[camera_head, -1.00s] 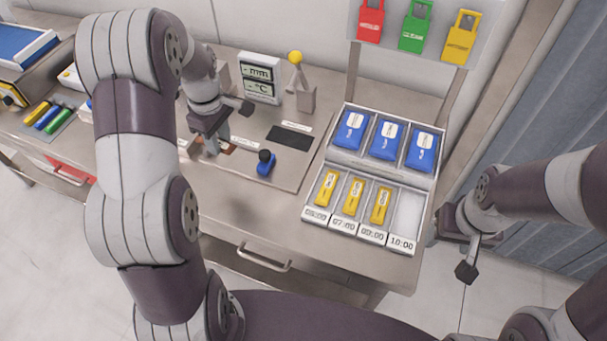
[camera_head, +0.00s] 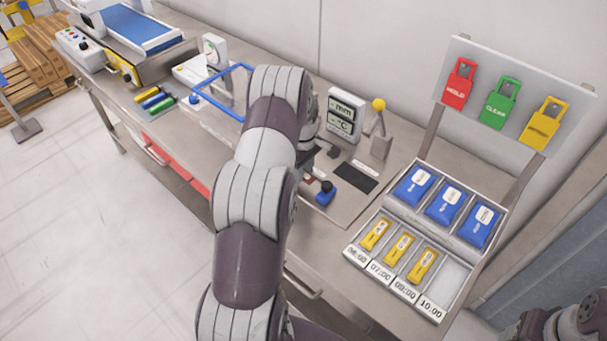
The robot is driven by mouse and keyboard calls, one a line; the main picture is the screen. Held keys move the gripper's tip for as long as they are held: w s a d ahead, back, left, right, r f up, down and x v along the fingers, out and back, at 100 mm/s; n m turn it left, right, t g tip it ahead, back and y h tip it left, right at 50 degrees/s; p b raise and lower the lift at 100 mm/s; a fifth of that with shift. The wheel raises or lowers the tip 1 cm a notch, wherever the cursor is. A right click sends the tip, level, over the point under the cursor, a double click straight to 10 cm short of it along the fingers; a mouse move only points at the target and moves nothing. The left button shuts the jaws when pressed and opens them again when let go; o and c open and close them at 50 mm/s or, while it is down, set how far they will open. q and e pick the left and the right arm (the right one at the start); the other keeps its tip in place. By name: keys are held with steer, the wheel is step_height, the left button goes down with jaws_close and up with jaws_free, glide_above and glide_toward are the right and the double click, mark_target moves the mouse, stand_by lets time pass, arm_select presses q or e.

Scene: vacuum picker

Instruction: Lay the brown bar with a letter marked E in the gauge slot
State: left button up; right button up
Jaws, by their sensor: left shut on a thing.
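My left gripper (camera_head: 318,165) is mostly hidden behind my own left arm, at the gauge station on the bench. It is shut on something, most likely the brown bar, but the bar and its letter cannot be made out. The gauge display (camera_head: 346,115), marked mm and °C, stands just behind and to the right of the gripper. A dark rectangular patch (camera_head: 356,178) lies on the station plate to the right. I cannot make out the gauge slot for certain. My right gripper is out of view; only part of the right arm shows at the bottom right.
A blue block with a black knob (camera_head: 325,193) and a yellow-balled lever (camera_head: 379,125) stand close by. A tray (camera_head: 455,275) holds yellow pieces and blue packets. Red, green and yellow tags (camera_head: 498,103) hang behind. Coloured bars (camera_head: 155,101) and a blue frame (camera_head: 243,70) are left.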

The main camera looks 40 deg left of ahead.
arm_select(q)
step_height(320, 180, down, 3)
steer(key=shift+a+p, duration=0.15)
steer(key=shift+p, duration=0.3)
steer(key=shift+f, duration=0.25)
steer(key=o, duration=1)
steer(key=shift+f, duration=0.15)
